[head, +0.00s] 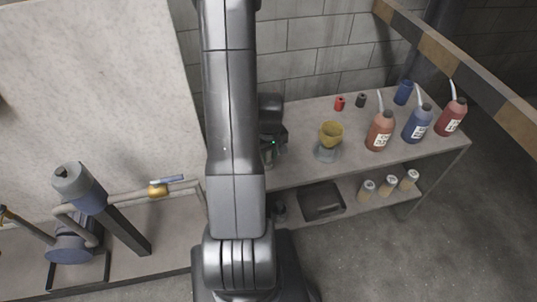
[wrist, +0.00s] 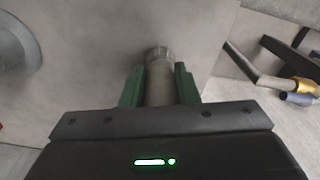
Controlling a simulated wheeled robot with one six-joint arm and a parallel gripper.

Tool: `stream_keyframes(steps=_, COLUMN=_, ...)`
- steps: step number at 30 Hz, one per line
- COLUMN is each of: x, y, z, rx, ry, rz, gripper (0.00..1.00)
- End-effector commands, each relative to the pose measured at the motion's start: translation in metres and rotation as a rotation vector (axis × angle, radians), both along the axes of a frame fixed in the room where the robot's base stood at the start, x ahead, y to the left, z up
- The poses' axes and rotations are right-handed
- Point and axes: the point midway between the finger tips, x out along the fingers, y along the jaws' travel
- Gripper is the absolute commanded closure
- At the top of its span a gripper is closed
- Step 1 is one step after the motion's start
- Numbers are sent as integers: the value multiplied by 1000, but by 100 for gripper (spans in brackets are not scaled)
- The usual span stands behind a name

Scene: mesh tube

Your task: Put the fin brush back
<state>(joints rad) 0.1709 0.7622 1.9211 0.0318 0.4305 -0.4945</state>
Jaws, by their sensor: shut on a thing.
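My gripper (wrist: 160,86) is shut in the wrist view, its two green fingers on either side of a grey cylindrical thing, which I take to be the fin brush (wrist: 159,70). Its rough, ridged end points away from the camera, over a pale flat surface. Whether it touches that surface I cannot tell. In the head view my gripper (head: 275,142) is by the left end of the bench, largely hidden behind my arm. The brush cannot be made out there.
The bench (head: 300,172) bears a yellow cup (head: 331,133) on a grey stand, small cans and several spouted bottles (head: 380,131). A dark tray (head: 321,201) and pale jars are on the lower shelf. A pipe with a brass valve (head: 157,190) runs at left. A striped beam (head: 450,57) crosses upper right.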

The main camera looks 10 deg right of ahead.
Motion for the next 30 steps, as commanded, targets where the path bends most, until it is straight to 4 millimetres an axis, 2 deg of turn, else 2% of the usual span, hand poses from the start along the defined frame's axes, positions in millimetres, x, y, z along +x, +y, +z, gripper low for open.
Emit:
stream_keyframes(steps=6, x=0, y=0, z=-2, rx=0, ry=0, rz=0, gripper=100)
stream_keyframes(steps=7, x=0, y=0, z=-1, rx=0, ry=0, rz=0, gripper=68)
stream_keyframes(steps=10, x=0, y=0, z=-1, rx=0, ry=0, rz=0, gripper=50)
stream_keyframes(steps=22, x=0, y=0, z=4, rx=0, ry=-1, rz=0, gripper=50)
stream_keyframes(steps=26, x=1, y=0, z=19, rx=-1, ry=-3, rz=0, gripper=50)
stream_keyframes(steps=30, x=0, y=-1, z=42, rx=0, ry=-5, rz=0, gripper=50)
